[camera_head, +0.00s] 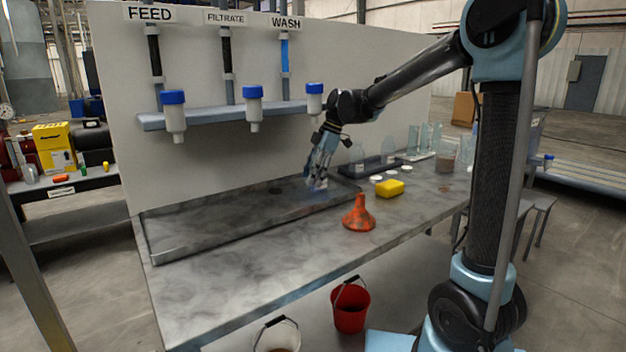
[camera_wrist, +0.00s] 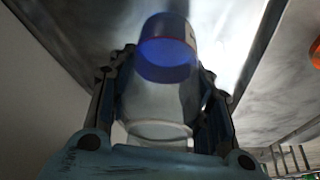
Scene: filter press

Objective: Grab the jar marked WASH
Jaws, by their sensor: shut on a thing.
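My gripper (camera_head: 318,182) points down over the grey tray (camera_head: 190,238) on the bench. In the wrist view its fingers (camera_wrist: 160,105) are shut on a pale jar (camera_wrist: 155,100) with a blue cap (camera_wrist: 167,50). The cap is at the end away from my palm. A sliver of dark marking shows at the jar's right side, but it cannot be read. In the head view the gripper mostly hides the jar. A WASH sign (camera_head: 286,23) hangs on the panel, above a blue tube and a blue-capped white bottle (camera_head: 314,99).
More blue-capped bottles stand at the shelf (camera_head: 208,116) under the FEED (camera_head: 150,14) and FILTRATE (camera_head: 227,18) signs. An orange funnel (camera_head: 359,215), a yellow sponge (camera_head: 390,188) and glassware stand right of the tray. A red bucket (camera_head: 350,308) is below the bench. The tray's left part is clear.

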